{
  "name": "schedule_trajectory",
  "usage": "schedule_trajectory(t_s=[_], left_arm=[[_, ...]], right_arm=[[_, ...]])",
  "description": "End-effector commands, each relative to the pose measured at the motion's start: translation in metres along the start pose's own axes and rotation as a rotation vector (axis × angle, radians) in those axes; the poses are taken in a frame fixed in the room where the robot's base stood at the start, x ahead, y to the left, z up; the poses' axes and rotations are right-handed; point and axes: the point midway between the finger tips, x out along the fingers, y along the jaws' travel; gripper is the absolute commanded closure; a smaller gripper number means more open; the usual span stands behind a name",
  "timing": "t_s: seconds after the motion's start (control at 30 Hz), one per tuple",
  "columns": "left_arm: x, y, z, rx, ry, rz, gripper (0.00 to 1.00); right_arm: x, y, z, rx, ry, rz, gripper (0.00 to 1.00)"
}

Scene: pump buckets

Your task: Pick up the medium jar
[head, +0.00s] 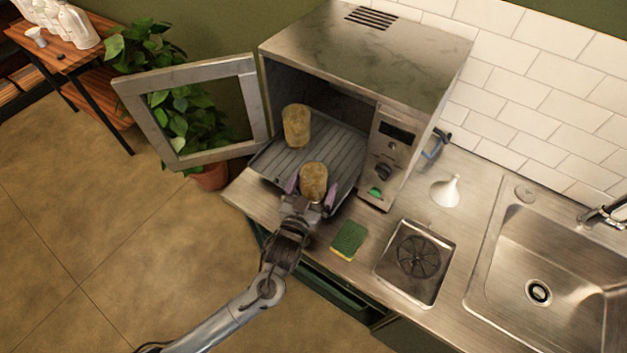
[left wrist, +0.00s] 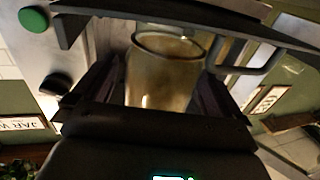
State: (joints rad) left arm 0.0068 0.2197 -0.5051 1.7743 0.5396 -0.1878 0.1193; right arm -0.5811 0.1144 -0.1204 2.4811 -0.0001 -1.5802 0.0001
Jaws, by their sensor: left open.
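Two brownish, cloudy jars stand on the grey ribbed tray (head: 335,140) that sticks out of the open oven. One jar (head: 296,126) is farther back, at the oven's mouth. The nearer jar (head: 313,181) stands at the tray's front; it also shows in the left wrist view (left wrist: 165,75), with an open rim. Which of them is the medium one I cannot tell for sure. My left gripper (head: 310,188) is open, its purple-tipped fingers on either side of the nearer jar. In the left wrist view the fingers (left wrist: 160,88) flank the jar. My right gripper is not in view.
The steel oven (head: 365,50) has its door (head: 185,105) swung open to the left. A green sponge (head: 348,240), a metal drain tray (head: 416,262), a white funnel (head: 446,191) and a sink (head: 550,270) are on the right. A plant (head: 145,50) stands behind the door.

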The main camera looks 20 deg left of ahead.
Motion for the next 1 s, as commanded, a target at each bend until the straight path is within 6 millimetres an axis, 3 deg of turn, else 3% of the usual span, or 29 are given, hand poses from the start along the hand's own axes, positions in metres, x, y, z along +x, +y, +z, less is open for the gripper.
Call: schedule_trajectory(t_s=[0.2, 0.5, 0.9, 1.0], left_arm=[[0.022, -0.001, -0.001, 0.001, 0.001, 0.000, 0.00], [0.025, -0.001, 0.000, -0.001, 0.000, 0.000, 0.00], [0.025, -0.001, 0.000, -0.001, 0.000, 0.000, 0.60], [0.025, -0.001, -0.001, -0.001, 0.002, 0.000, 0.66]], right_arm=[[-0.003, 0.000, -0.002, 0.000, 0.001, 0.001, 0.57], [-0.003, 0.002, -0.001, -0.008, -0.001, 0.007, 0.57], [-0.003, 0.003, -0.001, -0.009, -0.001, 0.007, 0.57], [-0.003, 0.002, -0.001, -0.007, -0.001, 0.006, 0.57]])
